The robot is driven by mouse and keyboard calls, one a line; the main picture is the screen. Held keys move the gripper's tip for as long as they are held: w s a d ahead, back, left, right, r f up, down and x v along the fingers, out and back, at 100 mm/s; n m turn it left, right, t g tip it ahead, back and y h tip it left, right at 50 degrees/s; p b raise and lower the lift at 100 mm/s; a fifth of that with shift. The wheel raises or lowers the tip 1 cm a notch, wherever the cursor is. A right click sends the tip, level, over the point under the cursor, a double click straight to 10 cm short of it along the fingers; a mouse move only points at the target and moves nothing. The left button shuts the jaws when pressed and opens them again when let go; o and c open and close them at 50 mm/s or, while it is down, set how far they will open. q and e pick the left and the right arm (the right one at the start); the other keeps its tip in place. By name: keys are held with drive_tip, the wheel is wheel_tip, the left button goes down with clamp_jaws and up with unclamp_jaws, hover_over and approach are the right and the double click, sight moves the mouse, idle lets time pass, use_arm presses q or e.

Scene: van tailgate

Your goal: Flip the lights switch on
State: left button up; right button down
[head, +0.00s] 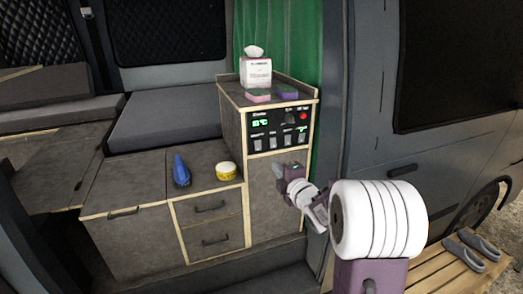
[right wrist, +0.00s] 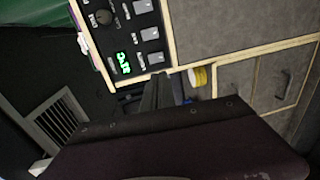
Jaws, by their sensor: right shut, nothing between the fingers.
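The black control panel (head: 280,127) is on the upper front of the wooden cabinet, with a green display, a dark knob, a red light and a row of pale rocker switches (head: 272,140). The panel (right wrist: 126,35) and its switches (right wrist: 149,33) also show in the right wrist view, turned on their side. The labels are too small to tell which switch is for the lights. My right gripper (head: 279,171) is shut and empty, just below the panel in front of the cabinet door. Its fingers (right wrist: 156,92) show dark in the right wrist view, apart from the switches.
A tissue box (head: 256,74) and two sponges (head: 287,91) sit on the cabinet top. A blue bottle (head: 181,171) and a yellow tub (head: 225,171) stand on the lower counter. A green curtain (head: 295,40) hangs behind. Slippers (head: 468,249) lie on a wooden step.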

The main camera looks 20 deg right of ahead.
drive_tip(key=p, duration=0.4)
approach(258, 150)
drive_tip(key=w, duration=0.6)
drive_tip(key=shift+w+d+f, duration=0.15)
drive_tip(key=shift+d+f, duration=0.1)
drive_tip(key=shift+w, duration=0.1)
